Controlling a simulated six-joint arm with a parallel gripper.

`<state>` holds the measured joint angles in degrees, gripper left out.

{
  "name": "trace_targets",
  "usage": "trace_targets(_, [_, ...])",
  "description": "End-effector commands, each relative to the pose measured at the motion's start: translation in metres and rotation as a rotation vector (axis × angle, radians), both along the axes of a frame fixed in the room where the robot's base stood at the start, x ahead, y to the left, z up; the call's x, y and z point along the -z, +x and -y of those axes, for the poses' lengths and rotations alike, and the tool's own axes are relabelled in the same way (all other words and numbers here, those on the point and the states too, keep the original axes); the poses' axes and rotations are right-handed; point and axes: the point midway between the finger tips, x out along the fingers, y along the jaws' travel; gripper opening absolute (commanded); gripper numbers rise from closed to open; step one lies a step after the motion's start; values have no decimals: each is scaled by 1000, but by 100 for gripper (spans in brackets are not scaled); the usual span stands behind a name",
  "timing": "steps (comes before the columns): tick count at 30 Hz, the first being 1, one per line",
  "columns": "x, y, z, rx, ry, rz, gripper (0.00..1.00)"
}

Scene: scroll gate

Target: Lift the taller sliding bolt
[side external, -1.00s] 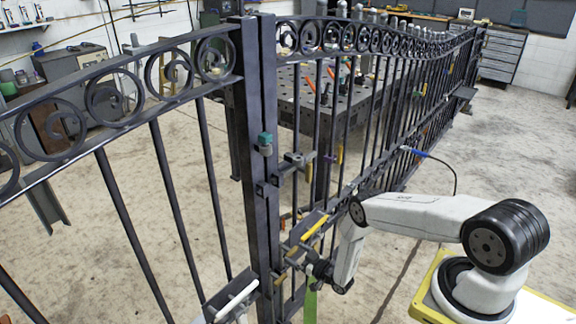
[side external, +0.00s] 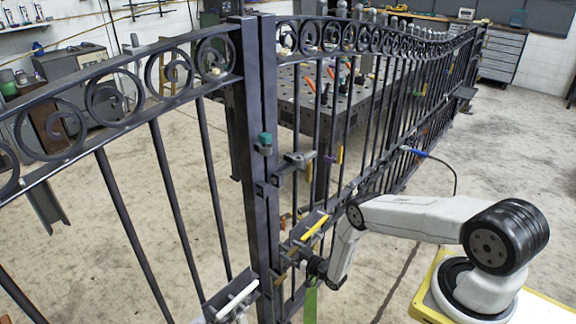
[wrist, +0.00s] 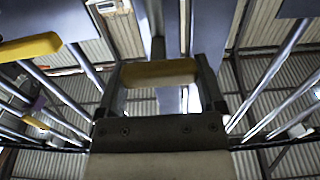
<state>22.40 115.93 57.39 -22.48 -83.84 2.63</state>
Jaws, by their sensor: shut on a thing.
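A dark iron gate (side external: 258,110) with scroll tops and two meeting posts fills the left and middle of the side external view. My gripper (side external: 291,258) is low beside the posts, on the right-hand side. In the wrist view my gripper (wrist: 160,82) is shut on a yellow grip (wrist: 158,72) that spans between its fingers. The bolt belonging to this grip is mostly hidden, so I cannot tell its height. A grey latch fitting (side external: 294,161) sits higher on the gate, and a teal knob (side external: 264,140) is on the post to its left.
A ledge with a yellow bar (side external: 315,225) lies just above my gripper. A green strip (side external: 310,303) hangs below it. Another yellow piece (wrist: 30,48) is at the left in the wrist view. Gate bars stand close by; a perforated worktable (side external: 310,100) is behind.

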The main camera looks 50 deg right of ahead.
Motion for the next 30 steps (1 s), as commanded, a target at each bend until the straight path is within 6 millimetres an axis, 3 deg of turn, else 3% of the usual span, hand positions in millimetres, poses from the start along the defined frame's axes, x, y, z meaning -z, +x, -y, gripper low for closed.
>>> trace_targets(11, [-12, 1, 0, -1, 0, 2, 0])
trace_targets(30, [-72, 1, 1, -1, -3, 6, 0])
